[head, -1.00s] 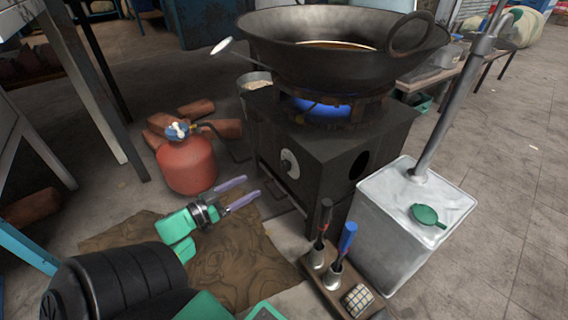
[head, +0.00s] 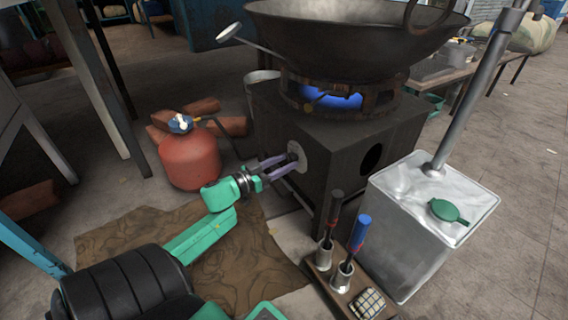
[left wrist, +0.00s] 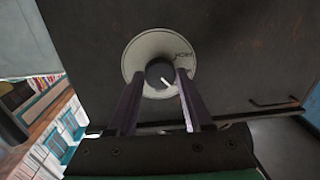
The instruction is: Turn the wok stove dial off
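The wok stove (head: 335,150) is a dark metal box with a blue flame (head: 332,98) burning under the wok (head: 350,42). Its dial is a dark knob with a white mark on a pale round plate (head: 298,157). In the left wrist view the knob (left wrist: 160,73) sits between the fingertips. My left gripper (head: 283,162) is open, its two purple fingers reaching to either side of the knob. The right fingertip lies close to the knob; I cannot tell whether it touches. In the head view the fingers partly hide the knob. My right gripper is not in view.
A red gas cylinder (head: 190,160) and bricks stand left of the stove. A silver canister (head: 418,228) with a pipe stands at the right. A wooden rack (head: 322,285) with handled tools stands in front. A brown cloth (head: 250,262) lies on the floor.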

